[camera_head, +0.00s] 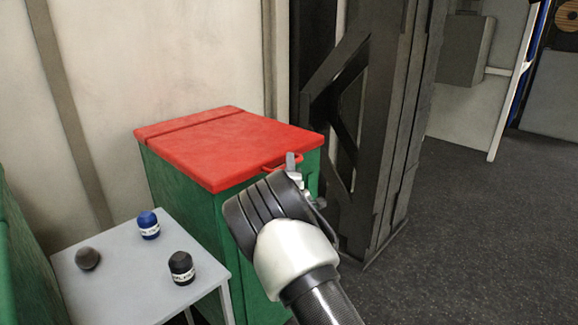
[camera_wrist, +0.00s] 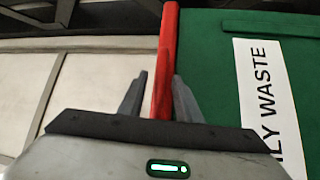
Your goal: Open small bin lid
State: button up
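The small bin is green with a red lid (camera_head: 225,145), which lies flat and closed on top. A red handle (camera_head: 275,165) juts from the lid's front edge. My gripper (camera_head: 291,165) is at this handle; its body hides part of the bin's front. In the wrist view, my gripper (camera_wrist: 160,76) has its two fingers on either side of a red bar (camera_wrist: 164,60), the lid's handle or edge. A gap shows on the left of the bar; the right finger looks close to it. I cannot tell whether it touches. The green bin front (camera_wrist: 215,65) is on the right.
A grey side table (camera_head: 120,290) at the lower left holds a blue-capped jar (camera_head: 149,226), a black jar (camera_head: 181,269) and a dark round object (camera_head: 88,259). A dark steel column (camera_head: 385,130) stands close right of the bin. Open floor (camera_head: 470,230) lies further right.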

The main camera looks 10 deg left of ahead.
jog(key=shift+w, duration=0.4)
jog(key=shift+c, duration=0.4)
grip_shut()
jog(key=shift+r, duration=0.1)
